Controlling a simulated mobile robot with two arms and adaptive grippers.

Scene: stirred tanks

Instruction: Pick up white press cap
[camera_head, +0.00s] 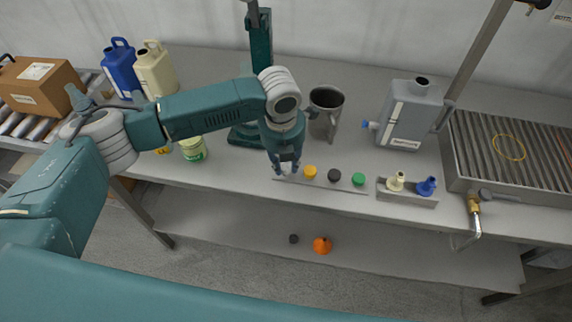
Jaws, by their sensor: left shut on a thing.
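My left gripper (287,166) points down over the left end of a narrow strip (322,184) near the front edge of the bench. It is shut on the white press cap (287,169), of which only a small pale part shows between the fingers. I cannot tell whether the cap is clear of the strip. To its right on the strip are an orange cap (310,172), a black cap (334,175) and a green cap (358,179). My right gripper is not in view.
A metal jug (326,102) and a grey canister (404,115) stand behind the strip. A small tray (408,197) holds cream and blue fittings to the right. A green-labelled can (193,149) stands left. An orange funnel-like item (322,245) lies on the lower shelf.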

